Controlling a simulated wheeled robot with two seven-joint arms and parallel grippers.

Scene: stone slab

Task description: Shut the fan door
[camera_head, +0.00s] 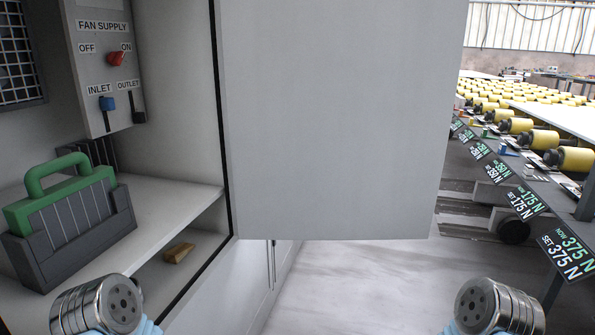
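The fan door (335,110) is a large plain grey panel. It stands open, swung out from the right edge of the grey cabinet (170,265), and covers the middle of the view. No handle shows on the face I see. The cabinet's inside is exposed at the left. Metal round parts of my two arms show at the bottom left and bottom right, below the door and apart from it. No gripper fingers show in this view.
Inside are a fan supply panel (92,68) with a red switch (117,58) by ON, a blue inlet knob (107,103), and a green-handled filter unit (72,215) on the shelf. A small brown block (178,252) lies lower. Yellow rollers (516,125) stand at right.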

